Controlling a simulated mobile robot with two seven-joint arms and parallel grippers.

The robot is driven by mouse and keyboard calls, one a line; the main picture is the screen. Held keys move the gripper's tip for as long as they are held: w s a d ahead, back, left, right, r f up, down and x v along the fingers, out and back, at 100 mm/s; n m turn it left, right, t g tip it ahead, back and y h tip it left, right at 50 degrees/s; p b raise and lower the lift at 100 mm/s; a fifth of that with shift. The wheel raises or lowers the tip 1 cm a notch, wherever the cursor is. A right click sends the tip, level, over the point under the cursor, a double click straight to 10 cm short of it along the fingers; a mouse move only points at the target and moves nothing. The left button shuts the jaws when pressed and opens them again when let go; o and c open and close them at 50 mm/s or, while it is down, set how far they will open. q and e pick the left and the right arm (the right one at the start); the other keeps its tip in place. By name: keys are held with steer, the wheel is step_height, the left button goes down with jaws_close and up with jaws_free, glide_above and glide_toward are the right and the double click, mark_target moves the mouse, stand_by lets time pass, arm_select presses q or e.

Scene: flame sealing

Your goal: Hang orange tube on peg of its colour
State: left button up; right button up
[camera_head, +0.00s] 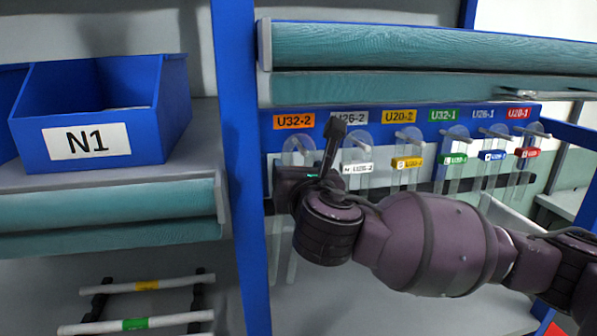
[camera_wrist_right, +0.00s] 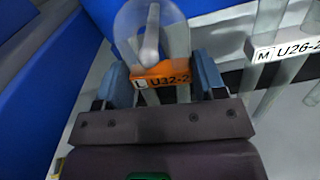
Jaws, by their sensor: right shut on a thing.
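The orange tube (camera_wrist_right: 160,78) is a clear hanger with a round head and an orange U32-2 label. In the head view, its clear round head (camera_head: 298,147) shows under the orange U32-2 sign (camera_head: 294,121), and clear lengths hang below my gripper. My right gripper (camera_wrist_right: 162,77) is shut on it at the label, one blue-grey finger on each side. The grey peg (camera_wrist_right: 151,38) of the orange place shows across the round head and seems to pass through it; the exact contact is hard to tell. My wrist hides part of the tube in the head view. My left gripper is out of view.
Other tubes with white (camera_head: 358,168), yellow (camera_head: 407,163), green, blue and red labels hang to the right on pegs. A blue upright post (camera_head: 236,150) stands close on the left. A blue N1 bin (camera_head: 155,125) sits on the left shelf. Teal rollers (camera_head: 430,45) run above.

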steer(key=shift+w+f+p, duration=0.3)
steer(key=shift+w+f, duration=0.05)
steer(key=shift+c, duration=0.5)
